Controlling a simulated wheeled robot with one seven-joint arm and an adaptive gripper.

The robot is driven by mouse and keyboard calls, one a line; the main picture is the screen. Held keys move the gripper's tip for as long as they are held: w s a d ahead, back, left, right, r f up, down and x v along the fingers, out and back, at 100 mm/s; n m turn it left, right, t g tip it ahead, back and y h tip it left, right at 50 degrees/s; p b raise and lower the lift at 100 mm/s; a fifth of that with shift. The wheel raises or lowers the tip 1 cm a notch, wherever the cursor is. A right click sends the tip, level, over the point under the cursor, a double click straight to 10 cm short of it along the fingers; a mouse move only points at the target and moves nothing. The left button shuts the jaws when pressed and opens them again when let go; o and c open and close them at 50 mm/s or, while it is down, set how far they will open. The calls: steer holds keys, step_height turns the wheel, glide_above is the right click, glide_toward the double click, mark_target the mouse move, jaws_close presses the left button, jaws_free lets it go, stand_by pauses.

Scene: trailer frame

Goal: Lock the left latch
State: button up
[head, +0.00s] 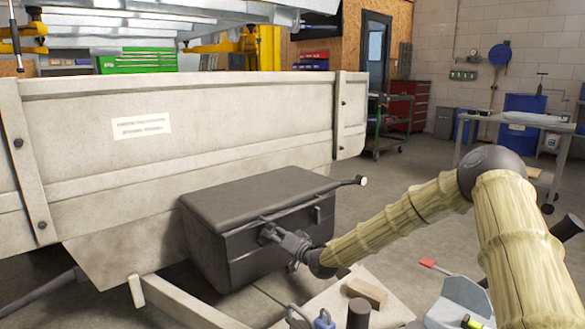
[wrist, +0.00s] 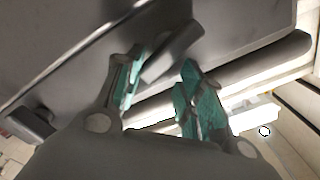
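A dark grey toolbox (head: 255,215) with a closed-looking lid sits on the trailer's front frame. My gripper (head: 270,233) is at the left part of its front face, where the left latch is mostly hidden in the head view. In the wrist view my gripper (wrist: 163,66) has its teal-padded fingers apart. The grey tab of the left latch (wrist: 174,50) lies between and just beyond the fingertips; I cannot tell whether either pad touches it. The right latch (head: 318,214) is clear of the gripper; it also shows in the wrist view (wrist: 32,123).
The pale trailer wall (head: 230,115) rises behind the toolbox. A black handle (head: 350,182) sticks out at the box's right end. A wooden block (head: 367,291) and a red-tipped tool (head: 430,264) are in front.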

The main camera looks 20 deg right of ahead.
steer(key=n+b, duration=0.3)
steer(key=a+n+b, duration=0.1)
steer(key=n+b, duration=0.5)
steer(key=shift+s+a+r, duration=0.35)
steer(key=shift+a, duration=0.05)
steer(key=r+p+v, duration=0.1)
steer(key=p+v, duration=0.5)
steer(key=v, duration=0.5)
step_height(320, 180, up, 26)
steer(key=p, duration=2.5)
steer(key=shift+f, duration=0.15)
